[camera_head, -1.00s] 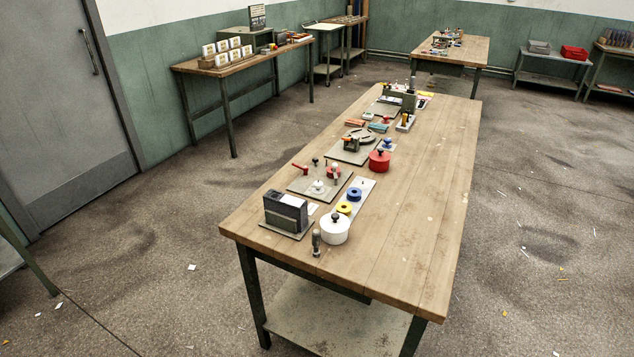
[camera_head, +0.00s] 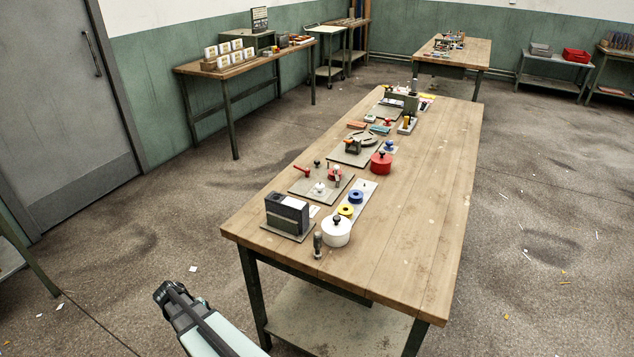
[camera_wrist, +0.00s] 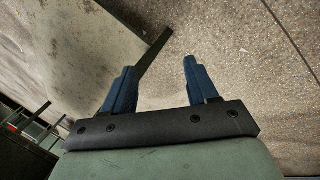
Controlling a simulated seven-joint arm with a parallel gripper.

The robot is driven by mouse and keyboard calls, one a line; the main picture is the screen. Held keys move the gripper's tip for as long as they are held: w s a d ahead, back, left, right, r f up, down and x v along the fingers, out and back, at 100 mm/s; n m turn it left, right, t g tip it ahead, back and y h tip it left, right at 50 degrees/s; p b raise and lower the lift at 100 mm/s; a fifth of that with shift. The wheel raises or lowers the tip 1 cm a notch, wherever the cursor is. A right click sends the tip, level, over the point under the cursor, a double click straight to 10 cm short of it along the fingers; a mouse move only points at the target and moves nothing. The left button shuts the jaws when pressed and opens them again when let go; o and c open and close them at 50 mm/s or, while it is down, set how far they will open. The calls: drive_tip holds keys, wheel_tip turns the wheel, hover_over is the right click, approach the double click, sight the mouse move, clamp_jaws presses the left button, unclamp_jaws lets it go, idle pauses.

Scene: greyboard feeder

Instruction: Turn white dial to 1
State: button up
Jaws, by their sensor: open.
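A small white knob (camera_head: 320,188) sits on a grey plate (camera_head: 300,190) near the front of the long table. A larger white round pot (camera_head: 336,235) with a dark top knob stands at the near edge. I cannot tell for sure which is the white dial, and no numbers are readable. My gripper (camera_wrist: 158,66) shows in the wrist view with two blue fingers apart and nothing between them. In the head view my arm shows at the bottom, left of the table and away from both white things. The wrist view shows mostly floor and no dial.
The long wooden table (camera_head: 420,235) is bare along its right side. A dark box (camera_head: 287,215) and a small upright dark-handled tool (camera_head: 317,245) flank the white pot. A red lever (camera_head: 301,171), yellow and blue rings (camera_head: 356,196) and a red pot (camera_head: 381,162) stand close by.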

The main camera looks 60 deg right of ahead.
drive_tip(key=w+d+r+m+t+h, duration=0.1)
drive_tip(key=w+d+r+m, duration=0.3)
drive_tip(key=d+r, duration=0.45)
drive_tip(key=w+d+r+m+h, duration=0.1)
drive_tip(key=w+d+r+h, duration=0.1)
drive_tip(key=w+d+r, duration=0.55)
drive_tip(key=s+d+r+m, duration=0.2)
drive_tip(key=d+r+m, duration=0.3)
drive_tip(key=d+r, duration=0.85)
wheel_tip(320, 180, up, 16)
drive_tip(key=m+g+y, duration=0.2)
drive_tip(key=m+y, duration=0.1)
drive_tip(key=m, duration=0.7)
hover_over(319, 185)
drive_tip(key=w+a, duration=0.4)
drive_tip(key=w, duration=0.1)
drive_tip(key=x, duration=1.3)
drive_tip(key=shift+s+f, duration=0.35)
drive_tip(key=c, duration=1.1)
